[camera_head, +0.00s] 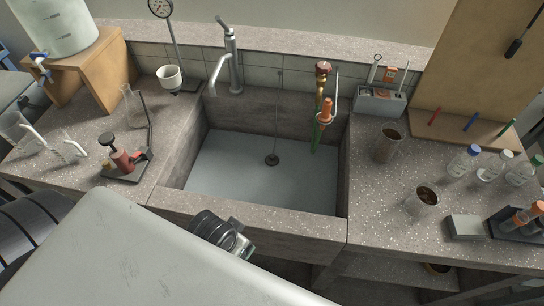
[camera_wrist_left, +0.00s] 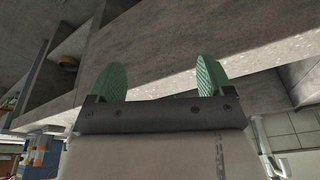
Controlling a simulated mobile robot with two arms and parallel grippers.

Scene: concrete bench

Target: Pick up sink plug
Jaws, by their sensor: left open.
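The sink plug (camera_head: 272,160) is a small dark disc in the sink basin (camera_head: 225,172). A thin chain or rod (camera_head: 279,115) runs up from it towards the back wall of the sink. My left gripper (camera_head: 240,250) is low in front of the sink's front edge, apart from the plug. In the left wrist view my left gripper (camera_wrist_left: 160,82) shows two green ribbed fingertips spread wide with nothing between them. The plug is not visible in the left wrist view. My right gripper is in neither view.
Cups, bottles and a rack crowd the right counter (camera_head: 375,220). The sink's front wall (camera_head: 290,226) lies between my left gripper and the basin.

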